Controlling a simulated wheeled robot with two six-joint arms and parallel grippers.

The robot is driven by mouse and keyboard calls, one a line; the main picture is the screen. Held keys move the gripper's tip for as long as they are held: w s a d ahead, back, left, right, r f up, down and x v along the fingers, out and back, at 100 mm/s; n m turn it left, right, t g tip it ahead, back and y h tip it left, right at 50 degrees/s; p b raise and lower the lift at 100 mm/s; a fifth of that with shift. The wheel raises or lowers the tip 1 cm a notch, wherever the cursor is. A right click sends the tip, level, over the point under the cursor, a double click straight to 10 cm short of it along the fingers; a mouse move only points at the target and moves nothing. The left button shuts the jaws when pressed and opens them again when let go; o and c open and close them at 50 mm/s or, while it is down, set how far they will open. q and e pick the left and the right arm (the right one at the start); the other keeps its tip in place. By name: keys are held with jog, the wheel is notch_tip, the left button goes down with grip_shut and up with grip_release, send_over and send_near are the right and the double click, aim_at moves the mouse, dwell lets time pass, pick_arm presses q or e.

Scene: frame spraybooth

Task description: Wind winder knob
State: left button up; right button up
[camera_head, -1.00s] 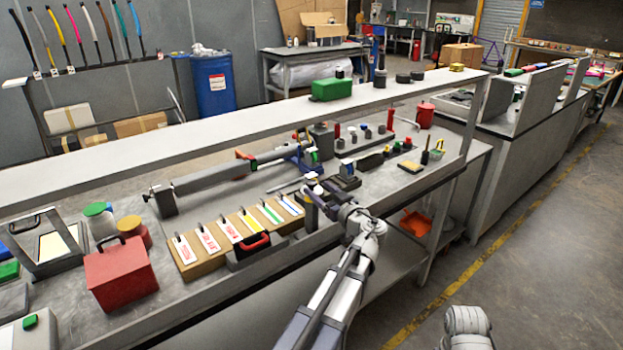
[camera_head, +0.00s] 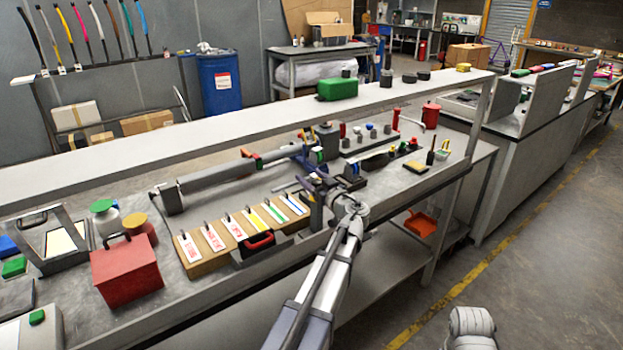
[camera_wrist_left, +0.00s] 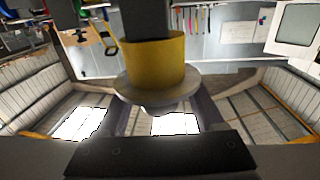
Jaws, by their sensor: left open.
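The winder knob shows in the left wrist view as a yellow cylinder (camera_wrist_left: 155,62) with a pale round flange under it and a dark part above it. My left gripper (camera_head: 318,185) is open at the bench, at the top of a dark upright block (camera_head: 314,214). In the left wrist view its fingers (camera_wrist_left: 160,112) lie on either side of the flange. I cannot tell whether they touch it. In the head view the knob is hidden or too small to make out at the gripper.
A tan rack of labelled cards (camera_head: 205,250) and a red box (camera_head: 127,272) stand left of my left arm. A long grey cylinder (camera_head: 215,175) lies behind. Small tools (camera_head: 405,148) sit to the right. A raised shelf (camera_head: 250,120) spans behind the bench.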

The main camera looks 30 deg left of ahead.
pick_arm(q)
grip_shut()
dwell(0.5)
jog(key=shift+n+g, duration=0.3)
jog(key=shift+g, duration=0.1)
jog(key=n+g+y, duration=0.1)
jog(key=g, duration=0.1)
jog(key=n+g, duration=0.2)
jog(key=shift+s+a+g+y, duration=0.1)
jog(key=shift+s+g+y, duration=0.1)
jog(key=shift+g+y, duration=0.15)
jog(key=n+g, duration=0.1)
jog(key=g, duration=0.1)
jog(key=s+n+g, duration=0.1)
jog(key=n+g, duration=0.1)
jog(key=shift+g, duration=0.25)
jog(key=shift+s+n+g, duration=0.2)
jog(key=shift+n+g, duration=0.25)
jog(key=shift+g, duration=0.25)
jog(key=shift+s+n+g, duration=0.15)
jog(key=shift+n+g, duration=0.3)
jog(key=shift+g, duration=0.25)
jog(key=shift+s+g, duration=0.1)
jog(key=shift+g, duration=0.2)
